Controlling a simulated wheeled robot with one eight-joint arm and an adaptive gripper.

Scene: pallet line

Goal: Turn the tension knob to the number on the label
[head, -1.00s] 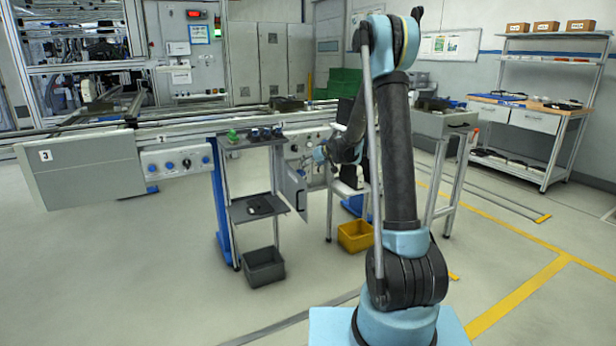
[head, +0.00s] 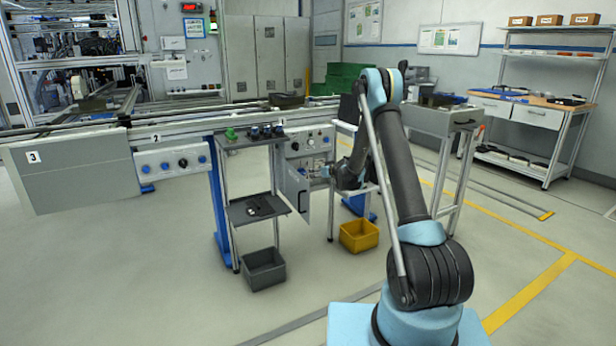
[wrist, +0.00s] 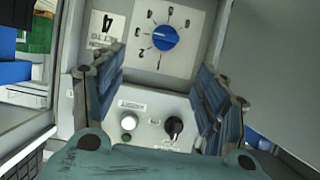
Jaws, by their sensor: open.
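The blue tension knob (wrist: 164,38) sits on a white dial plate (wrist: 182,14) with printed numbers around it, in the wrist view. The knob's pointing direction is too small to read surely. A white label (wrist: 107,27) beside the dial bears a large figure that looks like 4. My gripper (wrist: 162,58) is open, its two blue-grey fingers apart on either side of the panel picture. The knob shows between and beyond the fingertips, and nothing is held. In the head view my gripper (head: 328,170) is close to the control panel (head: 306,141); the knob cannot be made out there.
Below the dial in the wrist view are a pale round button (wrist: 129,122) and a black selector knob (wrist: 173,125). In the head view an open cabinet door (head: 297,190) hangs below the panel. A shelf stand (head: 257,207) is left of it; a yellow bin (head: 359,236) is on the floor.

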